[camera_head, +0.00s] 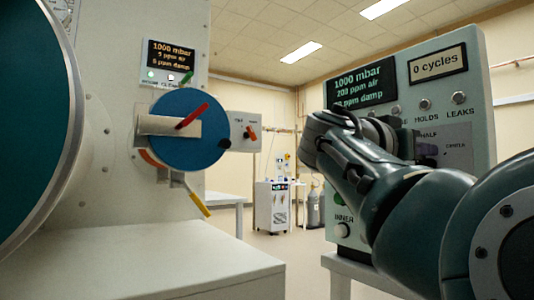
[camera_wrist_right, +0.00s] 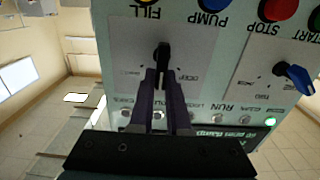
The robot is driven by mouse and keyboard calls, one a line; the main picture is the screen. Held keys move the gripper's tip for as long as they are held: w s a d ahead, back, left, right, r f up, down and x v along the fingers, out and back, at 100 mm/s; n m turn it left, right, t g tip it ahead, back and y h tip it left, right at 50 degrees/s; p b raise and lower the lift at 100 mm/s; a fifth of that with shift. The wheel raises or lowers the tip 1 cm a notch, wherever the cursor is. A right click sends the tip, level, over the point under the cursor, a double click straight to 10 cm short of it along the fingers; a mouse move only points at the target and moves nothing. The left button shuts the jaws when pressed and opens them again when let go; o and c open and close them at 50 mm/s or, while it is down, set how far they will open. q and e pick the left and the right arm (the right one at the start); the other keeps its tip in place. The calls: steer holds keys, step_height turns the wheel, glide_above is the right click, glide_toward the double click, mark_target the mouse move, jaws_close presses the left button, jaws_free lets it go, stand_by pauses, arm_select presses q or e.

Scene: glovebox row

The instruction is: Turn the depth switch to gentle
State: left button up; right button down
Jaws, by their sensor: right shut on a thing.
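The depth switch is a small black knob (camera_wrist_right: 162,51) on a grey label plate (camera_wrist_right: 130,50) in the right wrist view. My right gripper (camera_wrist_right: 163,72) is shut on it, with one dark finger on each side. The small labels around the knob are upside down and mostly too blurred to read, so its setting is unclear. In the head view the plate (camera_head: 457,157) shows on the control panel (camera_head: 476,100), with the word HALF at its top. My right gripper (camera_head: 428,152) is partly hidden there behind my own wrist. My left gripper is not in view.
A blue knob (camera_wrist_right: 296,77) is on a second plate beside the switch. Yellow, blue and red buttons (camera_wrist_right: 272,9) line the panel. At left in the head view are a blue disc (camera_head: 188,145) with a red handle and a pale bench (camera_head: 130,265). A white cart (camera_head: 271,205) stands behind.

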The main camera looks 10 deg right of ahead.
steer(key=n, duration=0.3)
steer(key=shift+w+a+f+n, duration=0.1)
steer(key=shift+w+n, duration=0.2)
steer(key=c, duration=0.9)
jaws_free()
steer(key=v, duration=1)
